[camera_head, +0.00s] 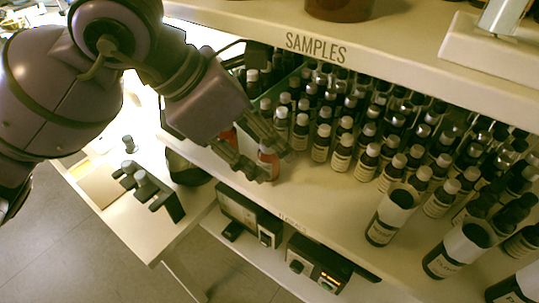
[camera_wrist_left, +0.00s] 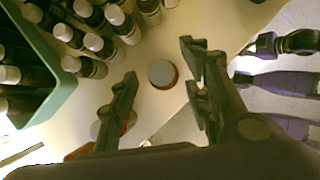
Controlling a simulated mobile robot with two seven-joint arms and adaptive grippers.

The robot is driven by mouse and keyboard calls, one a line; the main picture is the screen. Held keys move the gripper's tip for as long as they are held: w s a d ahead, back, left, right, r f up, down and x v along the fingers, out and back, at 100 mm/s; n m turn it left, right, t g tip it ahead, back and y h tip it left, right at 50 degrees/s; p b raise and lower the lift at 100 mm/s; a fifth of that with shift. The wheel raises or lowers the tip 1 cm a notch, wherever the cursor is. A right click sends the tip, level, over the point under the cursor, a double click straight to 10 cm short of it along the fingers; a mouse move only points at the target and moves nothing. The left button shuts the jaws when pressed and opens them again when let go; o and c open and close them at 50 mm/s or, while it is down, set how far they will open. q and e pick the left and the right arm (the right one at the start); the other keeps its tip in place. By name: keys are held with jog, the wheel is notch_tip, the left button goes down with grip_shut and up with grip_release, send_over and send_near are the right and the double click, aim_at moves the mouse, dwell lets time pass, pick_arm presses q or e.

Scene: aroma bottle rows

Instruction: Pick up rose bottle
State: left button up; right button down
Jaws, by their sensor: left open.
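A small red bottle with a pale cap (camera_head: 268,160) stands on the shelf near its front edge, in front of the bottle rows. I cannot read its label. In the left wrist view the bottle (camera_wrist_left: 162,74) shows from above, its round cap between my finger tips. My left gripper (camera_head: 264,157) is open around this bottle, one finger on each side; I see no clear contact. It also shows in the left wrist view (camera_wrist_left: 158,68). A second red bottle (camera_head: 229,136) is partly hidden behind the gripper.
Several rows of dark bottles with white labels (camera_head: 342,152) fill the shelf behind and to the right. A green bin (camera_wrist_left: 60,80) with bottles is at the left in the wrist view. The upper shelf marked SAMPLES (camera_head: 400,58) overhangs. Larger bottles (camera_head: 383,230) stand at the right front.

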pick_arm(q)
jog(key=shift+d+f, duration=0.2)
jog(key=shift+f, duration=0.35)
jog(key=shift+a, duration=0.1)
grip_shut()
jog(key=shift+r, duration=0.15)
jog(key=shift+w+r, duration=0.1)
jog(key=shift+r, duration=0.55)
jog(key=s+a+b, duration=0.2)
jog(key=s+a, duration=0.1)
jog(key=a, duration=0.5)
jog(key=s+a+b, duration=0.1)
jog(key=s+a, duration=0.2)
jog(key=a, duration=0.5)
jog(key=shift+s+a+b, duration=0.2)
jog(key=shift+a+b, duration=0.2)
